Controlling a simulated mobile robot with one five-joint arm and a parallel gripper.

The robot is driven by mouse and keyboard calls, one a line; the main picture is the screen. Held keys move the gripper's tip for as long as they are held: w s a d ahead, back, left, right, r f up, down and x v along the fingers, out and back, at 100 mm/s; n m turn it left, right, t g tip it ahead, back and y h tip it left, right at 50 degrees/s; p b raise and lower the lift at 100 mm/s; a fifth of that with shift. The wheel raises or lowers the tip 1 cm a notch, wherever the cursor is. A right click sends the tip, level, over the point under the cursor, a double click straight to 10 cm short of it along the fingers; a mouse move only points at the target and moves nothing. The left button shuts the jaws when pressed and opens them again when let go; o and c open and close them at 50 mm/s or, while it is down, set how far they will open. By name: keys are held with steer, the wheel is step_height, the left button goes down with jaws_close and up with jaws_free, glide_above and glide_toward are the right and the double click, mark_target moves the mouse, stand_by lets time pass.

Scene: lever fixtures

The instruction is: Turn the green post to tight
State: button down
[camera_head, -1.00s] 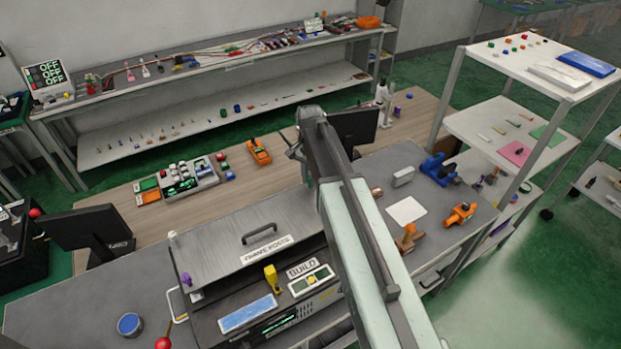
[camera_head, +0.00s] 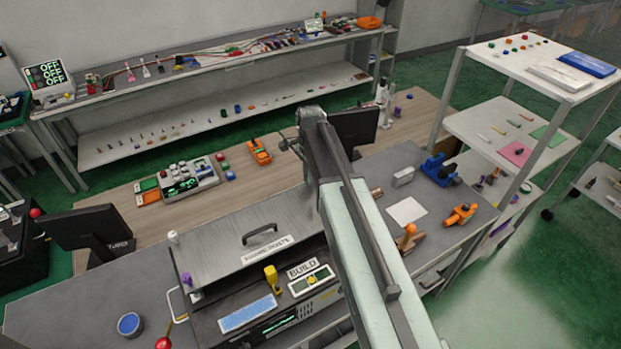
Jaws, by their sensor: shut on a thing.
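I cannot make out a green post in this view. My pale arm runs from the bottom edge up to a dark joint, and it covers the middle of the bench. My gripper does not show; it appears to be hidden behind the arm. Other coloured posts stand around the grey lidded box (camera_head: 225,248): a white one (camera_head: 173,238), a purple one (camera_head: 187,281) and a yellow one (camera_head: 271,278). An orange post (camera_head: 408,236) stands to the right of the arm.
A dark monitor (camera_head: 88,237) stands at left, and another (camera_head: 355,127) stands behind the arm. Blue and orange fixtures (camera_head: 439,168) (camera_head: 461,215) sit at the bench's right. A white shelf (camera_head: 535,66) is further right. A blue round pot (camera_head: 129,324) is at lower left.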

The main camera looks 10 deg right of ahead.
steer(key=shift+w, duration=0.15)
steer(key=c, duration=1.3)
jaws_free()
steer(key=shift+r, duration=0.1)
step_height(320, 180, up, 8)
steer(key=p, duration=0.8)
steer(key=shift+f, duration=0.2)
